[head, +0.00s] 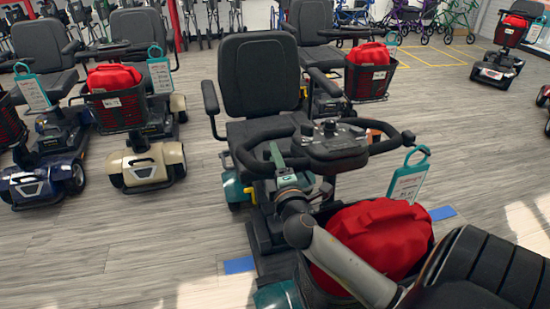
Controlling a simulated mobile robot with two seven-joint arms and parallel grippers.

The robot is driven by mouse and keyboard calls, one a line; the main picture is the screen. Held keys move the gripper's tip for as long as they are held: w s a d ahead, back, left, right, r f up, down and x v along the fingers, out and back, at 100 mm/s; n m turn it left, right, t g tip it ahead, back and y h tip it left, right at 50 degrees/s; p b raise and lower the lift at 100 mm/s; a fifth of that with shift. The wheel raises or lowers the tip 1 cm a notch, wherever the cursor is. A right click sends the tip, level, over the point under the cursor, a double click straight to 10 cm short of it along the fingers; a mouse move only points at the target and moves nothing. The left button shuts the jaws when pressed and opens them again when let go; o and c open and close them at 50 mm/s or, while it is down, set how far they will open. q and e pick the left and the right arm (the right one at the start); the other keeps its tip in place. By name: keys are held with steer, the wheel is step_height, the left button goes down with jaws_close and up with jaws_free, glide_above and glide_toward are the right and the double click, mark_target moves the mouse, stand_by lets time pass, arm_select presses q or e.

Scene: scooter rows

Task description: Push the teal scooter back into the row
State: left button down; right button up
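The teal scooter (234,188) stands in the middle of the head view, with a black seat (258,75) at the back and its front towards me. Its black handlebar (336,145) loops across in front of the seat. A red bag (380,238) sits in its front basket, and a teal-edged tag (408,180) hangs at the right. My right gripper (277,160) is at the left part of the handlebar, its arm crossing in front of the basket. Whether its fingers close on the bar is unclear. My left gripper is out of view.
A beige scooter (147,165) and a blue scooter (42,182) stand to the left. Another scooter (309,22) stands behind the teal one. Blue floor marks (239,265) (442,213) lie on both sides of the teal scooter. The floor at lower left is clear.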

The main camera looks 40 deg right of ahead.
jaws_close()
stand_by(1.0)
